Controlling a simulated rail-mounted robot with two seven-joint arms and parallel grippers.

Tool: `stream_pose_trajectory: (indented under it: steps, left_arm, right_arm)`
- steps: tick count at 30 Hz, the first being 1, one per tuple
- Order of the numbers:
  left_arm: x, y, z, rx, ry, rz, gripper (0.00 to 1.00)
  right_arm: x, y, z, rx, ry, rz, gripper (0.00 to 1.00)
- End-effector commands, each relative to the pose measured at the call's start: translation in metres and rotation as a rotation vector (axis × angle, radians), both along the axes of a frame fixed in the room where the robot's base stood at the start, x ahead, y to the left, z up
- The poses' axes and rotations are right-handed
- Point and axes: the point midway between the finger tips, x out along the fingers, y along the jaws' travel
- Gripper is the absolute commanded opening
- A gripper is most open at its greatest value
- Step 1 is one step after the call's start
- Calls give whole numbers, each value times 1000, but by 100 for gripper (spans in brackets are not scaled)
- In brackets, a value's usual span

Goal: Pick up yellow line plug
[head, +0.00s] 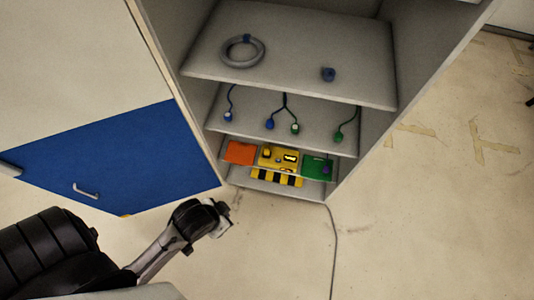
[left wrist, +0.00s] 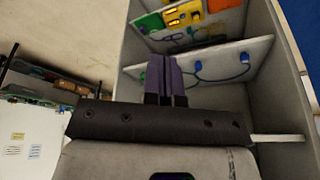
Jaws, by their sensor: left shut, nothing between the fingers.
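An open cabinet holds a yellow phone unit (head: 278,157) between an orange one (head: 240,153) and a green one (head: 317,167) on a low shelf. I cannot make out a plug coloured yellow. My left gripper (head: 222,212) is in front of the cabinet, low and left, apart from the plugs. In the left wrist view its fingers (left wrist: 166,72) are shut and empty, pointing toward the shelves, with the yellow unit (left wrist: 184,14) beyond. My right gripper is not in view.
A grey ring (head: 242,51) and a small blue knob (head: 328,74) sit on the top shelf. A blue-and-white door (head: 120,160) stands open at left. A yellow-black striped panel (head: 276,178) is at the bottom.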

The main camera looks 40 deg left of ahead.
Motion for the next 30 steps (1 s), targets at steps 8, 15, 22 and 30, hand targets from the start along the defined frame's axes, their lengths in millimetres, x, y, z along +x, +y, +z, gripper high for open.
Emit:
stream_pose_trajectory:
  steps: [8, 15, 22, 30]
  left_arm:
    - [0, -2, 0, -7, 0, 5, 14]
    - [0, -1, 0, -4, 0, 3, 37]
    - [0, 1, 0, 3, 1, -2, 59]
    - [0, 2, 0, 5, 0, -4, 68]
  right_arm:
    - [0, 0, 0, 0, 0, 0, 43]
    - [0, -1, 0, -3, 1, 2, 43]
    - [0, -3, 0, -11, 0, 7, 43]
    - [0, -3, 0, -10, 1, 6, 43]
